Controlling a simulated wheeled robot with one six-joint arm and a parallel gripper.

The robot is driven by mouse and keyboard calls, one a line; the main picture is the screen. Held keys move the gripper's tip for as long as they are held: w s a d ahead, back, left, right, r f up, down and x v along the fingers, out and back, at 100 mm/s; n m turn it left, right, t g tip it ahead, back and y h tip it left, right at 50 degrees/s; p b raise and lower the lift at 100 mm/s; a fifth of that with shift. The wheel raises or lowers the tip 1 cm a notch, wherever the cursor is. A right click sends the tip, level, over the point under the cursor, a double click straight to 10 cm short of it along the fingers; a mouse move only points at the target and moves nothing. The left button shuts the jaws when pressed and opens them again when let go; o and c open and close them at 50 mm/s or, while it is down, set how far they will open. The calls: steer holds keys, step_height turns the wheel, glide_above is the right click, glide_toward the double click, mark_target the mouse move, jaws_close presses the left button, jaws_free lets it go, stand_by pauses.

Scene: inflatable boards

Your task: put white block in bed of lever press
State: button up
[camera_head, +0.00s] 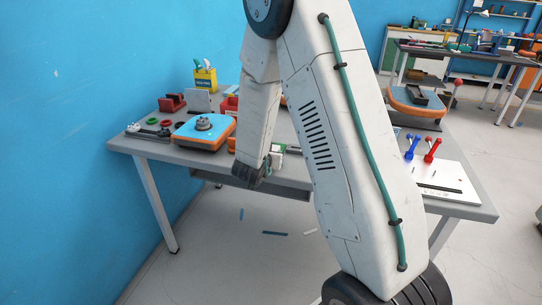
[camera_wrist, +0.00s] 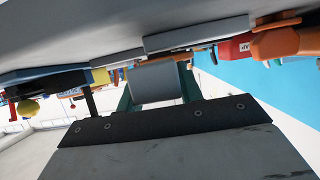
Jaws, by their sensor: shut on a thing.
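My gripper (camera_head: 270,165) is low at the front edge of the workbench in the head view, partly hidden by my arm. It is shut on a pale block, the white block (camera_wrist: 153,84), which shows between the two dark green fingers in the wrist view. A small white patch at the fingertips in the head view (camera_head: 277,160) looks like the same block. The lever press seems to be the orange-based device (camera_head: 416,108) with a dark top and a red-knobbed lever, at the right back of the bench. My arm stands between it and the gripper.
A blue and orange device (camera_head: 205,131) with a round metal top sits on the bench's left. Behind it are a yellow holder (camera_head: 205,80) and red blocks (camera_head: 172,103). A white panel (camera_head: 440,180) with blue and red levers lies at the right front. Open floor lies in front.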

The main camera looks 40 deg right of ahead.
steer(key=shift+f, duration=0.25)
steer(key=shift+f, duration=0.3)
steer(key=o, duration=1)
